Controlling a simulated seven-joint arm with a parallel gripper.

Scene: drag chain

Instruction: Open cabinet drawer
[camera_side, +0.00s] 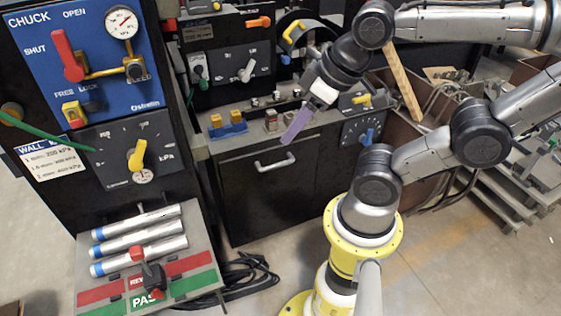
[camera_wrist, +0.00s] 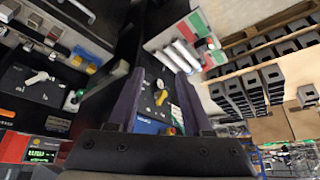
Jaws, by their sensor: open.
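The black cabinet (camera_side: 240,195) stands at the middle of the side view. Its front carries a pale bar handle (camera_side: 276,163) near the top edge. In the wrist view a pale bar, which looks like the same handle (camera_wrist: 78,10), is at the upper left edge. My gripper (camera_side: 290,136) hangs in front of the cabinet's upper front, above and slightly right of the handle, apart from it. Its purple fingers point down and left. In the wrist view my gripper (camera_wrist: 158,88) shows two fingers spread wide with nothing held between them. The drawer front looks flush with the cabinet.
Yellow and blue switches (camera_side: 228,123) sit on the cabinet top. A blue chuck panel (camera_side: 95,65) and a tray of metal cylinders (camera_side: 138,240) stand at the left. Brown bins (camera_side: 410,130) are at the right.

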